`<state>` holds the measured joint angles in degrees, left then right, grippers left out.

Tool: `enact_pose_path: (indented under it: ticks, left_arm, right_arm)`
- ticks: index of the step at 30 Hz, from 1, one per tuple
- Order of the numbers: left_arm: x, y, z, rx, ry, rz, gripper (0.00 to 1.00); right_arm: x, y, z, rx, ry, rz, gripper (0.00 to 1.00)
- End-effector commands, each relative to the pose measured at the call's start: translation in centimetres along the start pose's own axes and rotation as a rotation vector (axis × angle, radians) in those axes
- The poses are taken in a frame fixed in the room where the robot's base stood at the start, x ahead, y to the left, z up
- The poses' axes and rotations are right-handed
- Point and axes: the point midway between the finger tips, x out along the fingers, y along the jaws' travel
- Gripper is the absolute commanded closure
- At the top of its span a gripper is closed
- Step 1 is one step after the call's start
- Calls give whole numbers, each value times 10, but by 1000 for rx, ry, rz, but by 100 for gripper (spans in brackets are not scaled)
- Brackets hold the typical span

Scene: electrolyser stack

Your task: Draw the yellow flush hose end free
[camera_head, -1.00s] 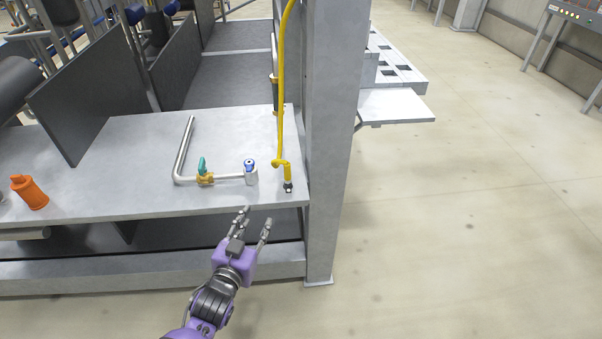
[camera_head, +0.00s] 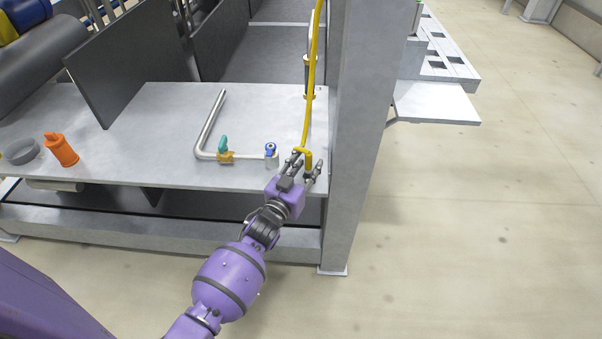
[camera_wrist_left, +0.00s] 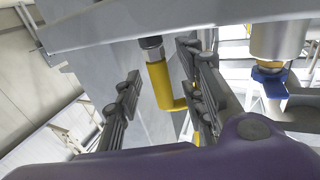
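The yellow flush hose (camera_head: 312,75) hangs down beside the grey post and ends in a bent yellow elbow near the shelf's front right corner. In the left wrist view the yellow hose end (camera_wrist_left: 163,85) meets a dark metal fitting (camera_wrist_left: 151,48). My left gripper (camera_head: 308,166) is at this hose end with its fingers open. In the left wrist view the fingers (camera_wrist_left: 160,95) stand on either side of the hose end. A clear gap shows on one side; the other finger is close, and I cannot tell whether it touches. My right gripper is not in view.
A bent metal pipe (camera_head: 206,125) with a green-handled valve (camera_head: 223,144) and a blue-capped fitting (camera_head: 271,150) lies left of the gripper. The grey post (camera_head: 355,130) stands close on the right. An orange part (camera_head: 61,150) sits at the shelf's left.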

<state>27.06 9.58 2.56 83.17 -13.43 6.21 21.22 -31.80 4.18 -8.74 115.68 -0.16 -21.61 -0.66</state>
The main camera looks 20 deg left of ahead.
Motion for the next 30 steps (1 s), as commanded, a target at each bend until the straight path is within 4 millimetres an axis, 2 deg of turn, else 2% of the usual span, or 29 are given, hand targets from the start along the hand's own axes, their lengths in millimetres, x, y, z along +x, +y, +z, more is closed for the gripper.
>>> enact_pose_path:
  ticks: [4, 12, 21, 24, 25, 27, 30]
  left_arm:
    - [9, 0, 1, 0, -1, -1, 63]
    - [10, 0, 0, 0, -1, -1, 63]
    - [10, 0, 0, 0, -1, -1, 100]
    - [10, 0, 0, -1, -1, 0, 100]
    - [10, 0, 0, -1, 0, 0, 90]
    - [10, 0, 0, -1, 0, 0, 99]
    - [10, 0, 0, -1, 0, 0, 100]
  right_arm:
    - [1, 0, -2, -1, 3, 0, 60]
    - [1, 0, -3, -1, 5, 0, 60]
    - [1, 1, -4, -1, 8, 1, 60]
    - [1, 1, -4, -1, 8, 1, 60]
    - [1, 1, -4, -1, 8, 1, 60]
    - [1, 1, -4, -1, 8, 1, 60]
    - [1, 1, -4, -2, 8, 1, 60]
